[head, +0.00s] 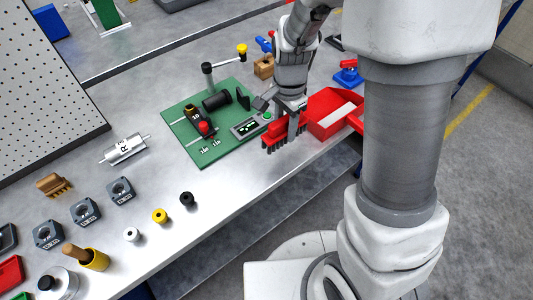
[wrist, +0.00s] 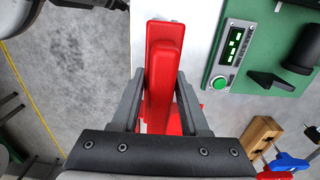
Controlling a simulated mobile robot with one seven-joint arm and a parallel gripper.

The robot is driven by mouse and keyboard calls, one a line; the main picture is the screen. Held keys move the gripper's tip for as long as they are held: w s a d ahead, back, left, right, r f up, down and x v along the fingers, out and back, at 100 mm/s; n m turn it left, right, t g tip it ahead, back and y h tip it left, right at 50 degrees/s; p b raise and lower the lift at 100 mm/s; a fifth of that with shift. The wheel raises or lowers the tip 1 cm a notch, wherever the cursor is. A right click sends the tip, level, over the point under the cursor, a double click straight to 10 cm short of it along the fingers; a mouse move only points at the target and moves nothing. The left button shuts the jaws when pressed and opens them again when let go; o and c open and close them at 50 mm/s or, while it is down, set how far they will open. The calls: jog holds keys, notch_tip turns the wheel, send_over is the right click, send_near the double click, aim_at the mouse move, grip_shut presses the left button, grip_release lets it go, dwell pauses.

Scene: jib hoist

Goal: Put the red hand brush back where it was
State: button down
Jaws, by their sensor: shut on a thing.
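The red hand brush (head: 276,133) has a red body with dark bristles pointing down. My gripper (head: 292,112) is shut on it and holds it at the front edge of the workbench, right of the green board. I cannot tell whether the bristles touch the bench top. In the wrist view the brush (wrist: 163,65) lies between the two fingers of my gripper (wrist: 160,90), with its long red body pointing away from the palm. A red open tray (head: 325,122) stands just right of the brush and holds a pale item.
The green board (head: 178,130) carries a lever, black parts and a display unit (head: 250,125). Wooden block (head: 264,66) and blue-handled tools stand behind. A wooden brush (head: 53,184), grey blocks and knobs lie at the left. The bench's front edge is close below the brush.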

aim_at(267, 144)
jog(key=a+f, duration=0.1)
jog(key=s+a+f, duration=0.1)
jog(key=a, duration=0.1)
jog(key=s+a+f, duration=0.1)
jog(key=shift+s+a+f, duration=0.1)
jog(key=shift+s+a, duration=0.15)
jog(key=shift+f+b, duration=0.35)
jog(key=shift+f, duration=1.65)
jog(key=shift+f, duration=0.1)
jog(key=shift+f, duration=0.15)
jog(key=shift+c, duration=2.1)
grip_release()
jog(key=shift+r, duration=0.2)
